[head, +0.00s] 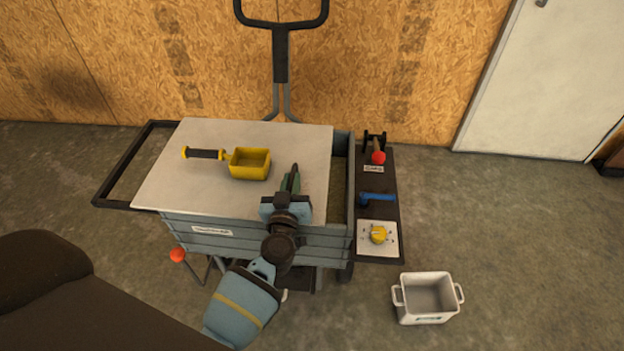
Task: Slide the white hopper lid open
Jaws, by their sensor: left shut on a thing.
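The white hopper lid (190,185) lies flat on the grey-blue hopper (230,243) and is shifted left. A narrow strip of the hopper's inside (339,178) shows open along the lid's right edge. My left gripper (292,180) reaches over the front edge and is shut at the right part of the lid. What it grips is hidden by its own fingers and wrist; it appears to be part of the lid. A yellow scoop (249,164) with a black handle lies on the lid. My right gripper is not in view.
A panel right of the hopper carries a red-knobbed lever (378,157), a blue lever (377,197) and a yellow knob (379,234). A white bin (427,298) stands on the floor at right. A dark frame (118,180) extends left of the hopper.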

